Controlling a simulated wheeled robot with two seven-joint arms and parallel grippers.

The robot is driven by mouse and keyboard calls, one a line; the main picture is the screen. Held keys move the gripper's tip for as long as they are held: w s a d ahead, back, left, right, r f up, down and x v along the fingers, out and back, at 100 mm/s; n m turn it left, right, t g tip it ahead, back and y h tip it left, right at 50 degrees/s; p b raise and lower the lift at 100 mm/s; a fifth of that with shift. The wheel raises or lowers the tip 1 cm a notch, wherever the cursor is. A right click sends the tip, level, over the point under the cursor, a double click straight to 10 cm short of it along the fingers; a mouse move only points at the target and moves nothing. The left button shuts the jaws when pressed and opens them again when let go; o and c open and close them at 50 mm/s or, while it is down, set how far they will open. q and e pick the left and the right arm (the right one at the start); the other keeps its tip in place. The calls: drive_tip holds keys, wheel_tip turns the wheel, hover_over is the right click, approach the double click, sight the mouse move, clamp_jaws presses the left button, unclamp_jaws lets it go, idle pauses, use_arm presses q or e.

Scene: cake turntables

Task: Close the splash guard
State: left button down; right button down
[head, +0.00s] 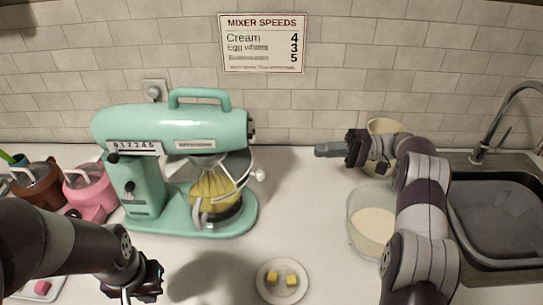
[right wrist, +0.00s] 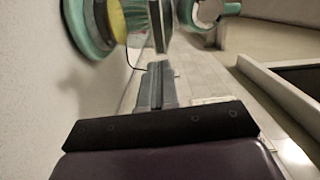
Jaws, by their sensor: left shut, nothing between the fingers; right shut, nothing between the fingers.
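A mint-green stand mixer (head: 172,128) stands on the counter against the tiled wall. Its glass bowl (head: 216,200) holds a wire whisk and something yellow. A pale, partly clear splash guard (head: 240,164) sits around the bowl's top, with a small whitish knob (head: 260,175) sticking out to the right. How far the guard is open is hard to tell. My right gripper (head: 322,150) is shut and empty, right of the knob and apart from it, pointing left. In the right wrist view its shut fingers (right wrist: 155,85) point toward the mixer. My left gripper (head: 140,292) is shut and empty, in front of the mixer.
A plate (head: 283,290) with two yellow cubes lies at the front. A clear bowl (head: 366,222) of cream-coloured contents stands beside my right arm, left of the sink (head: 495,222). Pink (head: 90,190) and brown (head: 38,185) containers stand left of the mixer. The counter between mixer and clear bowl is free.

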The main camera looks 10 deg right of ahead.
drive_tip(key=s+a+g+p, duration=0.1)
drive_tip(key=s+a+p, duration=0.3)
drive_tip(key=a, duration=0.9)
drive_tip(key=shift+p, duration=0.45)
drive_tip(key=shift+f, duration=0.1)
drive_tip(key=shift+s+a, duration=0.1)
